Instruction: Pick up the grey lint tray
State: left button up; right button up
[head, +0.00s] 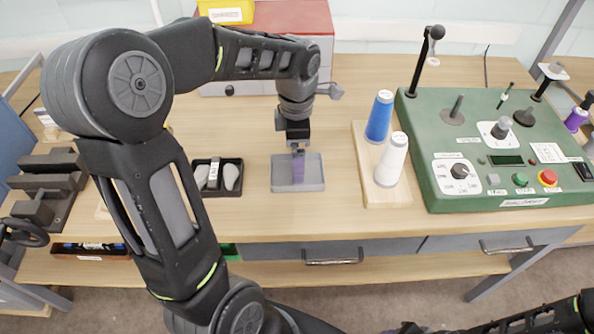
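The grey lint tray (313,182) is a shallow rectangular tray lying on the wooden table near its front edge. My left gripper (298,151) points down over the tray's back part, directly above the purple piece. Its fingers are small and overlap in this view, so I cannot tell whether they are open, or whether they touch the purple piece or the tray. My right arm shows at the bottom right edge, with its gripper not clearly visible.
A black tray (238,163) with light pieces lies left of the grey tray. Right of it, a wooden board (378,199) holds a blue cone (379,119) and a white cone (391,161). A green control panel (440,143) stands farther right. A red-topped box (280,20) stands behind.

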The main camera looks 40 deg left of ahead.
pick_arm(q)
notch_tip(320, 180, down, 5)
jog(key=shift+s+f+p, duration=0.1)
jog(key=shift+p, duration=0.45)
jog(key=shift+d, duration=0.1)
jog(key=shift+c, duration=0.6)
jog(key=c, duration=1)
